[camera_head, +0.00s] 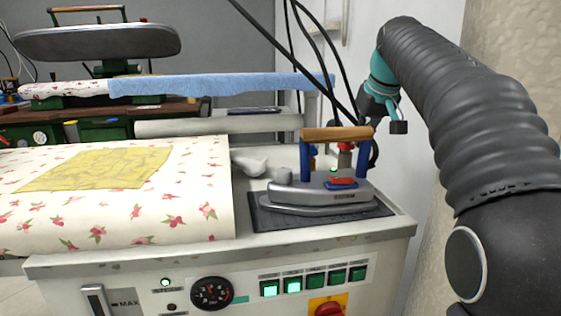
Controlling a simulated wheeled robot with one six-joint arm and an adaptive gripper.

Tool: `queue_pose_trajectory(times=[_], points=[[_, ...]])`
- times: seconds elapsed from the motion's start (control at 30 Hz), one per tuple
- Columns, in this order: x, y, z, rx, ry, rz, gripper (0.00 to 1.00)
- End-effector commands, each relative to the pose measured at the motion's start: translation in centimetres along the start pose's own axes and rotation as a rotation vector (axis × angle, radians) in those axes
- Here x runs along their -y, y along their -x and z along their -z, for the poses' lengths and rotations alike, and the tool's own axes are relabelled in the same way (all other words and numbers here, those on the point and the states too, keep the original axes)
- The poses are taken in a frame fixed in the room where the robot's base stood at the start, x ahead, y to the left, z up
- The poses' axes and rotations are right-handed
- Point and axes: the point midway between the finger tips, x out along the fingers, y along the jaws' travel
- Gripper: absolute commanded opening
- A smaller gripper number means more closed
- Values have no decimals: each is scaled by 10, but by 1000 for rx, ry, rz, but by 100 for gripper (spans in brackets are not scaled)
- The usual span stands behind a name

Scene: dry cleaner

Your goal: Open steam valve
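A small red fitting (345,147), possibly a valve handle, shows behind the steam iron, partly hidden by its wooden handle. I cannot tell for certain that it is the steam valve, or how it is turned. A blue fitting (312,151) is to its left. My arm comes in from the right and its teal wrist is above and behind the iron's right end. My gripper (372,130) hangs low there, close to the right of the red fitting. Its fingertips are dark and partly hidden by the iron, so contact and opening cannot be made out.
The iron (310,194) rests on a dark pad (262,222) at the table's right end. Black cables hang above. A floral cover (205,165) and yellow cloth (95,170) lie left. The front panel has a gauge (212,293), lit buttons and a red rotary knob (328,307).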

Motion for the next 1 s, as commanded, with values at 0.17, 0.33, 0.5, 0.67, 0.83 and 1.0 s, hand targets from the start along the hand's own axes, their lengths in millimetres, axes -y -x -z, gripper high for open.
queue_pose_trajectory(times=[0.17, 0.33, 0.5, 0.67, 0.83, 1.0], points=[[0, 0, 0, 0, 0, 0, 0], [0, 0, 1, 0, 0, 0, 0], [1, 0, 2, 1, 0, 0, 0], [2, -1, 4, 1, 0, 0, 0], [3, -2, 5, 0, 0, 0, 0], [4, -3, 6, 0, 1, 0, 0]])
